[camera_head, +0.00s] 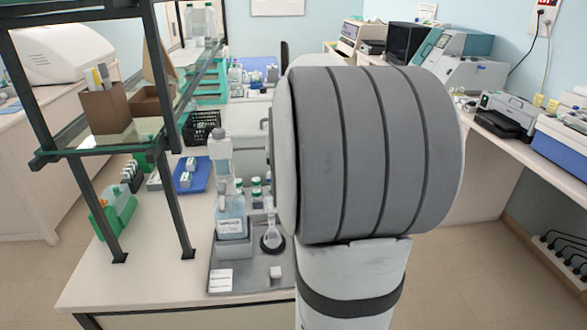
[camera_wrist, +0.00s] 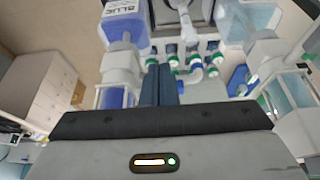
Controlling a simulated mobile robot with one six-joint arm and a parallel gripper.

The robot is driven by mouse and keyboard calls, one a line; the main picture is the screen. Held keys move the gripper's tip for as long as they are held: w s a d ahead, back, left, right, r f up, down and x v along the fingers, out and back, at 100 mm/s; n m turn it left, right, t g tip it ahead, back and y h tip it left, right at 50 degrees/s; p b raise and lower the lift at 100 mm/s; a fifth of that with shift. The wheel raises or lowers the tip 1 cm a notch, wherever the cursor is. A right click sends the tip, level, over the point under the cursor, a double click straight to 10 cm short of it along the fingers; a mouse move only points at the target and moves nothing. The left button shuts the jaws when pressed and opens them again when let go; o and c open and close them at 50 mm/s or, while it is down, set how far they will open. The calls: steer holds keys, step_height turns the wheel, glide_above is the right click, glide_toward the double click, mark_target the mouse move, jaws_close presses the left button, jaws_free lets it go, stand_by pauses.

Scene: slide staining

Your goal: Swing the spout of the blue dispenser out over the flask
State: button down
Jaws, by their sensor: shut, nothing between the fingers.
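The blue dispenser (camera_wrist: 124,24), with a label starting "BLU", stands at the upper left of the wrist view. Its pale pump top (camera_wrist: 119,66) rises toward the camera; I cannot tell clearly which way its spout points. The flask (camera_head: 272,239) stands on a dark round base left of my arm in the head view. A glassy neck, probably the flask's, shows near the top of the wrist view. My gripper (camera_wrist: 162,80) is shut and empty, its dark blue fingers just right of the pump top in the picture; contact is unclear. My arm hides the gripper and blue dispenser in the head view.
A second dispenser (camera_head: 231,222) with light blue liquid stands left of the flask, its tall pump close by. A shelf frame (camera_head: 165,120) stands at the bench's left. The front bench edge is clear.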

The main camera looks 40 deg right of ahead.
steer(key=s+a+r+b, duration=0.2)
steer(key=s+r, duration=0.4)
steer(key=r, duration=0.3)
steer(key=shift+s+a+r, duration=0.15)
steer(key=shift+s+a, duration=0.15)
steer(key=shift+a, duration=0.5)
